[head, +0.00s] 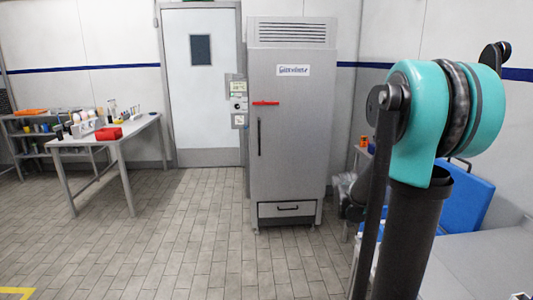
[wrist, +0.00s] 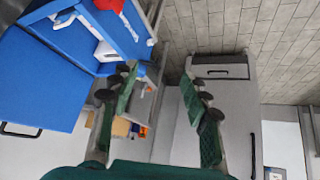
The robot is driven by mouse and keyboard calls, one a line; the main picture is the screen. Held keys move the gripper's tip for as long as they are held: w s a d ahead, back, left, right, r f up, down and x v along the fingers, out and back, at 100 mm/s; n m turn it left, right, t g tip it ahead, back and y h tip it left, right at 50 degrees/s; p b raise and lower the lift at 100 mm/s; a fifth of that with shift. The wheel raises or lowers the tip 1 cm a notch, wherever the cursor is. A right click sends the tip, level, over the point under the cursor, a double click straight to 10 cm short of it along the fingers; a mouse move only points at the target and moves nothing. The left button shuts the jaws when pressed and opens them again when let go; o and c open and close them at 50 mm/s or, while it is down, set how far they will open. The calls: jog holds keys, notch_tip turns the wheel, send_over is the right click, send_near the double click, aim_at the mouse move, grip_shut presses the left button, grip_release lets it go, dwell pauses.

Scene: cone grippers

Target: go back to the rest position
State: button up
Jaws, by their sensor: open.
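My gripper (wrist: 160,88) shows in the wrist view as two green-padded fingers with a wide gap between them. It is open, and nothing sits between the fingertips. Behind the gap are a grey surface and part of a shelf with small orange and brown items (wrist: 130,128). In the head view my teal and black arm is raised at the right side; I cannot make out the gripper's fingers there.
A tall grey cabinet (head: 290,130) stands at the back centre, also in the wrist view (wrist: 228,110). Blue containers (head: 465,195) sit at the right behind my arm, also in the wrist view (wrist: 45,75). A table (head: 85,140) with a red item (head: 108,133) stands left. The tiled floor (head: 180,240) between is clear.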

jog(key=s+a+n+y, duration=0.4)
jog(key=s+a+n, duration=0.1)
jog(key=s+a, duration=0.7)
jog(key=s+f+g, duration=0.2)
jog(key=s+f, duration=0.5)
jog(key=s, duration=0.5)
jog(key=shift+s+a, duration=0.15)
jog(key=shift+s, duration=0.15)
jog(key=shift+r, duration=0.1)
jog(key=shift+c, duration=0.6)
